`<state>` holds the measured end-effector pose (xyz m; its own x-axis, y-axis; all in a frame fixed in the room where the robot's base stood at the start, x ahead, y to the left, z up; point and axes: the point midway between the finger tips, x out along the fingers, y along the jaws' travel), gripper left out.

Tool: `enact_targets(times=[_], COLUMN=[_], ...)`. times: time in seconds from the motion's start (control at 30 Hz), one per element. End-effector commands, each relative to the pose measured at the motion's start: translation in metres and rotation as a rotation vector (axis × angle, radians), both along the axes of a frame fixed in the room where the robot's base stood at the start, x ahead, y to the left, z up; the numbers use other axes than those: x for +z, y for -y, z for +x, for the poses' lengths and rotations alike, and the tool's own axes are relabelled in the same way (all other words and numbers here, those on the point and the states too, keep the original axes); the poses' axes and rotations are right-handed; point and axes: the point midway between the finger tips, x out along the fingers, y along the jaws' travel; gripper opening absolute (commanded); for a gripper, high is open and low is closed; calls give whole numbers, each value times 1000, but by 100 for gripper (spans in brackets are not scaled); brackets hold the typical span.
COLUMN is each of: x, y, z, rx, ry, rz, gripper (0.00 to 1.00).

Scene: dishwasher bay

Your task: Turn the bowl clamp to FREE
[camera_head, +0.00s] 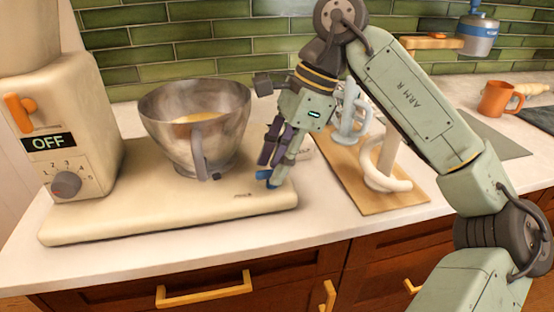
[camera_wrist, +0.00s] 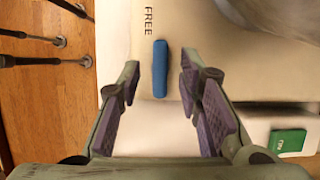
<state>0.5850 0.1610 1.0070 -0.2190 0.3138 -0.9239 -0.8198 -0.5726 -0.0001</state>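The bowl clamp shows as a blue lever (camera_head: 270,178) at the right end of the mixer's cream base (camera_head: 120,222). In the wrist view the blue lever (camera_wrist: 160,72) lies lengthwise up the picture, its upper end close to the word FREE (camera_wrist: 148,20). My gripper (camera_head: 269,165) points down over the lever. In the wrist view my gripper (camera_wrist: 160,82) is open, with one finger on each side of the lever and a gap on both sides. How deep the fingertips reach is hard to tell. A metal bowl (camera_head: 195,120) with yellowish contents stands on the base.
The mixer body (camera_head: 75,110) reads OFF, with a dial (camera_head: 66,185) and an orange lever (camera_head: 18,112). A wooden board (camera_head: 345,175) holding white mixing attachments (camera_head: 385,165) is just right of my gripper. An orange mug (camera_head: 497,99) stands farther right. Counter in front is clear.

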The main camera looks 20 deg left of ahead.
Motion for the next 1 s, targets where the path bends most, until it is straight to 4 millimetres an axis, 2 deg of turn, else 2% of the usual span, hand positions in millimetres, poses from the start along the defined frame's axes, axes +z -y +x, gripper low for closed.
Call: enact_targets(times=[0.17, 0.27, 0.5, 0.7, 1.0], x=[4, 15, 63, 93, 111], y=[1, 5, 21, 32, 38], z=[1, 4, 15, 22, 26], rx=[-1, -2, -7, -5, -1], ry=[0, 2, 3, 1, 0], rz=[0, -1, -2, -4, 0], gripper=[32, 32, 32, 32, 32])
